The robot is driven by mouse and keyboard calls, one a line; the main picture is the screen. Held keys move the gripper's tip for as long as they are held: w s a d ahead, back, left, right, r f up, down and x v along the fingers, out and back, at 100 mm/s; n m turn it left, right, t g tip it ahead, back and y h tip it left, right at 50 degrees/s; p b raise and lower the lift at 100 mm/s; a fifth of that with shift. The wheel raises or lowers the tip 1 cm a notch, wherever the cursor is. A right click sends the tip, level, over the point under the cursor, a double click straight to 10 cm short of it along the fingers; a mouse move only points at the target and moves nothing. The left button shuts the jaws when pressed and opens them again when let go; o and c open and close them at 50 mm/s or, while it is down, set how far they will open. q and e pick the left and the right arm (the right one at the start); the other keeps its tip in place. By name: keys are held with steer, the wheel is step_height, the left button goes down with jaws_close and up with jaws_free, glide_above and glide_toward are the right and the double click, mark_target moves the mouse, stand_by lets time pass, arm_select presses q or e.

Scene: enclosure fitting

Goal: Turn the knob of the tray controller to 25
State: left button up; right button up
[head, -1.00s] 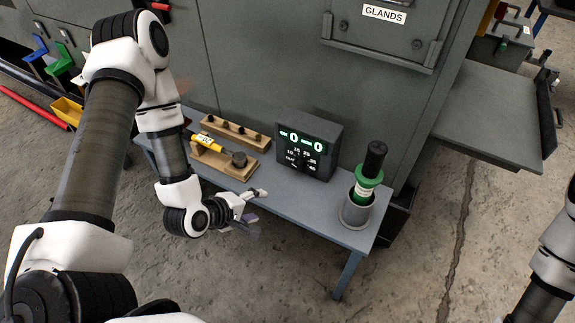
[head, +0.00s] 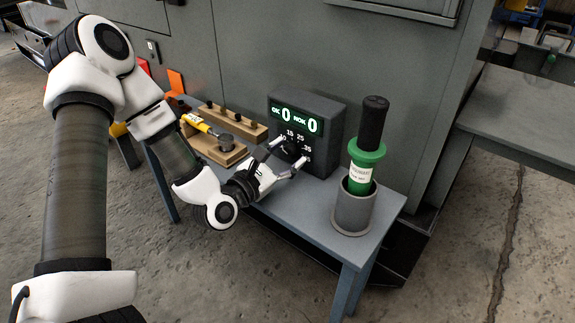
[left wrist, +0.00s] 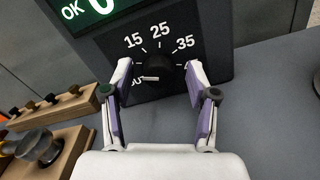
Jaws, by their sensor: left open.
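The tray controller (head: 333,132) is a dark grey box on the small table, with a lit green display reading OK 0 and NOK 0. Its black knob (left wrist: 168,76) sits on a dial marked 15, 25 and 35. A white pointer line on the knob points left in the left wrist view, toward a partly hidden label that seems to start with OU. My left gripper (head: 287,153) is open in front of the dial; in the left wrist view its fingertips (left wrist: 160,70) stand on either side of the knob. Contact cannot be told. My right gripper is not in view.
A green and black tool (head: 368,150) stands in a grey cup (head: 352,211) right of the controller. Wooden blocks, one with a yellow-handled tool (head: 196,123), lie to the left. A grey cabinet (head: 260,50) rises behind the table (head: 298,208).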

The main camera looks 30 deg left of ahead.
arm_select(q)
steer(key=shift+w, duration=0.25)
jaws_close()
steer(key=shift+m, duration=0.3)
steer(key=m, duration=0.4)
steer(key=shift+p, duration=0.4)
steer(key=m+p, duration=0.1)
steer(key=m, duration=0.3)
steer(key=shift+m, duration=0.3)
steer(key=m+p, duration=0.1)
steer(key=m, duration=0.3)
steer(key=shift+d+m, duration=0.1)
steer(key=shift+m, duration=0.2)
steer(key=shift+f+m+p, duration=0.15)
steer(key=shift+m+p, duration=0.7)
steer(key=shift+m, duration=1.15)
